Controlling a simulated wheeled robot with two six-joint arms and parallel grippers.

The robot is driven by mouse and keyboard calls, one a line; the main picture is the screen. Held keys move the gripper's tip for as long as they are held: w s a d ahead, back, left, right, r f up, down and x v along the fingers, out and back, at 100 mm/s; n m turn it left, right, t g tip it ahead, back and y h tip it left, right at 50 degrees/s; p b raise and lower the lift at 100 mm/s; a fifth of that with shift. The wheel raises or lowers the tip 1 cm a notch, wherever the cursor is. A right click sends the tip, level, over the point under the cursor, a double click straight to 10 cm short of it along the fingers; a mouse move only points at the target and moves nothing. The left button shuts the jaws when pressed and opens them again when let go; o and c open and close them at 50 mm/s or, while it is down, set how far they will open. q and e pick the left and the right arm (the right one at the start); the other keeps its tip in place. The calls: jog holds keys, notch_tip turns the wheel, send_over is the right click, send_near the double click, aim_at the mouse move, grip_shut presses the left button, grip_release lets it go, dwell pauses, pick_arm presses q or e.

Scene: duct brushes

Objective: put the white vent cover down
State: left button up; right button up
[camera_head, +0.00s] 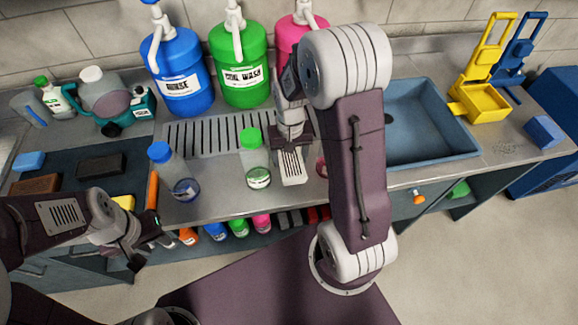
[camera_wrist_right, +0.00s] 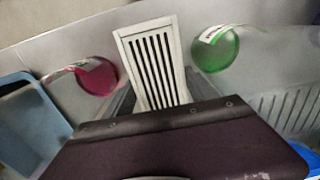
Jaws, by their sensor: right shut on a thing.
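The white vent cover (camera_head: 292,168) is a slotted plate, seen between a green-capped bottle (camera_head: 256,165) and a mostly hidden pink bottle. It also shows in the right wrist view (camera_wrist_right: 155,65), with dark slots along it. My right gripper (camera_head: 291,143) is shut on its far end, over the counter just right of the drain grille. Whether the cover touches the counter I cannot tell. My left gripper (camera_head: 147,243) is open and looks empty, in front of the counter's edge at the left.
Blue (camera_head: 174,66), green (camera_head: 239,65) and pink jugs stand at the back. A drain grille (camera_head: 208,133) is left of the cover, a blue basin (camera_head: 428,125) right. A blue-capped bottle (camera_head: 174,174) stands near the left gripper. In the wrist view, the pink bottle (camera_wrist_right: 96,76) is close to the cover.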

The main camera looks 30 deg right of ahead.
aim_at(290, 166)
jog(key=shift+s, duration=0.1)
notch_tip(290, 166, down, 4)
jog(key=shift+f, duration=0.25)
jog(key=shift+b, duration=0.3)
jog(key=o, duration=0.9)
jog(key=shift+s+f, duration=0.1)
jog(key=shift+o, duration=0.3)
